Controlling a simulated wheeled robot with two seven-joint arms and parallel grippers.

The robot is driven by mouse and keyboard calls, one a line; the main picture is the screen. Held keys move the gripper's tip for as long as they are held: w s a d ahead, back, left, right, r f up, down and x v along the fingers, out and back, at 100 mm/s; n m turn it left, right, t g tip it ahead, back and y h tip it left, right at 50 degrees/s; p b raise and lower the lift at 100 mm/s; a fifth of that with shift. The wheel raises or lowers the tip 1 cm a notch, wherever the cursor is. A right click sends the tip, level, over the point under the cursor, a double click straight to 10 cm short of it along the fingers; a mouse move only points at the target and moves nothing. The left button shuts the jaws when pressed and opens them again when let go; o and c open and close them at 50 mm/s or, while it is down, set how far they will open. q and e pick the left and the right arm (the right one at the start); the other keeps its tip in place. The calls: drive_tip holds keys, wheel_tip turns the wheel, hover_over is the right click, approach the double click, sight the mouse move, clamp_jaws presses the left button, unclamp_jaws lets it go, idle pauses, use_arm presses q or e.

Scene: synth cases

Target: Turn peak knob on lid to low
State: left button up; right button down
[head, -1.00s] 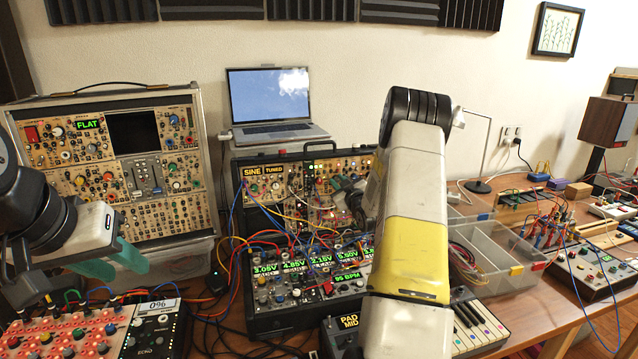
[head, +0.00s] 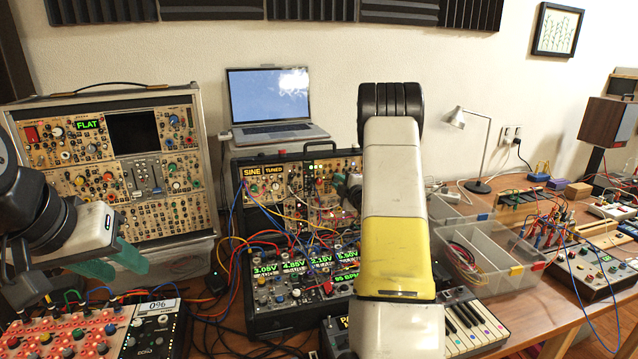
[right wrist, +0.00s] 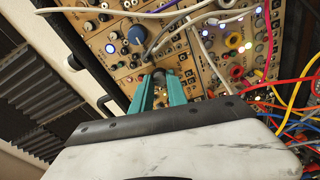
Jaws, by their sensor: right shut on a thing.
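The lid (head: 306,154) is the raised back part of the black synth case, filled with tan modules and showing SINE and TUNED displays. My right gripper (head: 345,185) reaches it in the head view, largely hidden by my own arm. In the right wrist view, its teal fingers (right wrist: 162,80) are shut on a small dark knob (right wrist: 160,73) on the panel. The fingers cover most of that knob, and I cannot read its label or pointer. A larger blue-grey knob (right wrist: 137,35) stands apart, above it. My left gripper (head: 125,260) is open and empty at the left.
Patch cables (right wrist: 200,20) cross the panel near the right gripper. A laptop (head: 275,105) stands behind the lid. A large synth (head: 110,160) with a FLAT display is at left. Clear bins (head: 490,262) and a small keyboard (head: 478,322) are at right.

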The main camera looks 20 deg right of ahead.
drive_tip(key=shift+f+n, duration=0.1)
drive_tip(key=shift+n, duration=1)
drive_tip(key=c, duration=1.3)
unclamp_jaws()
drive_tip(key=shift+s, duration=0.15)
drive_tip(key=s, duration=0.7)
drive_tip(key=shift+s+d+r, duration=0.2)
drive_tip(key=shift+s+r, duration=0.1)
drive_tip(key=shift+r, duration=0.15)
